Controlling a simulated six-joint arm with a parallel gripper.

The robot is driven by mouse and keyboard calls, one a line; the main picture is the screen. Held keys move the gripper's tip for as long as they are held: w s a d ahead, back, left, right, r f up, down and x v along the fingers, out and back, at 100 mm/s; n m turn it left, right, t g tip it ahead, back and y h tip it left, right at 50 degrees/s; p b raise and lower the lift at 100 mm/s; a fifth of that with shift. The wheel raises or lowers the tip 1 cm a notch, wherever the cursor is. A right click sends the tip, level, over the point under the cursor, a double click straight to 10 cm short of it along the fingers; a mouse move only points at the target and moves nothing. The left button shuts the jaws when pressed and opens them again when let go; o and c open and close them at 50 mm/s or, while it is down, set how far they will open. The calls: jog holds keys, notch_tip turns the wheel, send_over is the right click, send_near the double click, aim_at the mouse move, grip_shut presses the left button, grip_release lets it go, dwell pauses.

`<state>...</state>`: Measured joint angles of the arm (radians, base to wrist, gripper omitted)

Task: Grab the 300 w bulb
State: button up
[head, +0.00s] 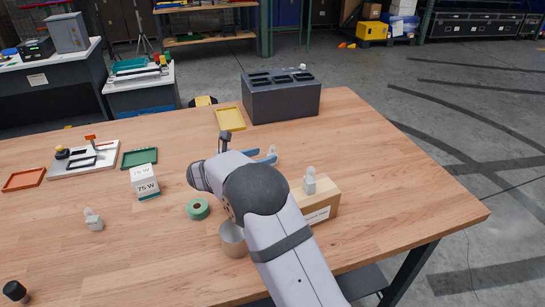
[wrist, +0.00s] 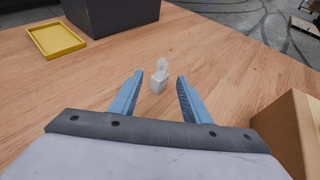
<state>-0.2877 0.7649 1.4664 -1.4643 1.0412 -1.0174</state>
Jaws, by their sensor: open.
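No wattage can be read on any bulb, so I cannot tell which is the 300 W bulb. In the head view my arm hides much of the gripper (head: 256,157). Another bulb (head: 310,181) stands at the cardboard box, and another (head: 93,219) stands at the table's left.
A white 75 W box (head: 145,182), green tape roll (head: 198,208) and metal cup (head: 233,240) stand left of my arm. The cardboard box (head: 322,205) is close on the right. A dark case (head: 282,100) and yellow tray (head: 230,119) are at the back. The table's right side is clear.

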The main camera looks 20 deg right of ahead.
jog(key=shift+p+x, duration=0.9)
jog(key=shift+x, duration=2.45)
jog(key=c, duration=0.9)
